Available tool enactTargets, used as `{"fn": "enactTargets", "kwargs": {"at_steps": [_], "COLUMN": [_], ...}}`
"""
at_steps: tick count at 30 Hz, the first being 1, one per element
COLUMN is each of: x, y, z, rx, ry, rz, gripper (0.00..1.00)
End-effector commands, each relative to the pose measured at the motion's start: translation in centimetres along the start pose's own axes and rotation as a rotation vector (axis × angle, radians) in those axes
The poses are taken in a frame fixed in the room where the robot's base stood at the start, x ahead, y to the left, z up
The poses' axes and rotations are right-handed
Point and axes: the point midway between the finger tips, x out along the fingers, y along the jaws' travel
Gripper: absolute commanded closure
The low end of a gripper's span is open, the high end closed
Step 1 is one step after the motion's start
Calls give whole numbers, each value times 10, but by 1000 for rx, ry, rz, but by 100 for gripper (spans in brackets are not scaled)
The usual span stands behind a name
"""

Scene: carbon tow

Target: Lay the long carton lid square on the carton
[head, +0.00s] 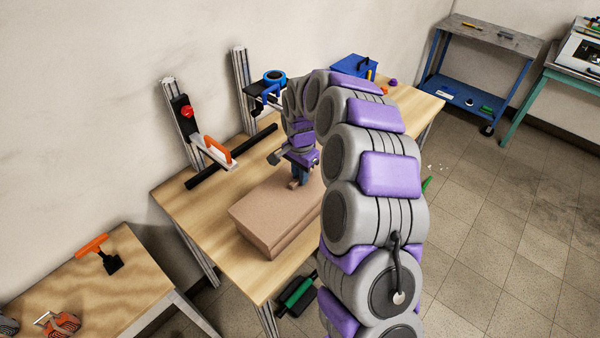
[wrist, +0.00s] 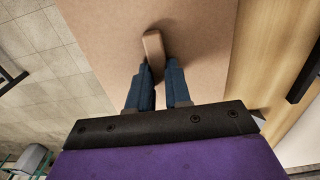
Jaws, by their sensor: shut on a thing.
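The long brown carton lid (head: 262,207) lies flat over the carton (head: 270,249) on the wooden workbench. The two look closely lined up along the near end; my arm hides the right part. I cannot tell whether the lid rests fully on the carton. My gripper (head: 299,178) is above the lid, pointing down, shut on the lid's small tan grip block. In the wrist view, the blue fingers (wrist: 160,78) reach to the grip block (wrist: 152,46), and the lid (wrist: 205,45) fills the middle of the picture.
The workbench (head: 190,205) has a black bar (head: 232,155) and an orange-handled clamp (head: 216,150) behind the carton. A blue box (head: 352,66) stands at the bench's far end. A smaller table (head: 85,290) stands at lower left. Tiled floor (head: 480,210) is open at right.

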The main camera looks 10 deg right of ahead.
Motion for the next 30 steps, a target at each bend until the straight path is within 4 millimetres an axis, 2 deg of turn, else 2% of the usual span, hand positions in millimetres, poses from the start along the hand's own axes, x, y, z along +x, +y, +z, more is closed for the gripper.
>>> {"fn": "enactTargets", "kwargs": {"at_steps": [11, 12, 20, 30], "x": [7, 7, 7, 3], "y": [0, 0, 0, 0], "z": [0, 0, 0, 0], "rx": [0, 0, 0, 0], "ry": [0, 0, 0, 1], "rz": [1, 1, 0, -1], "gripper": [100, 79, 54, 52]}}
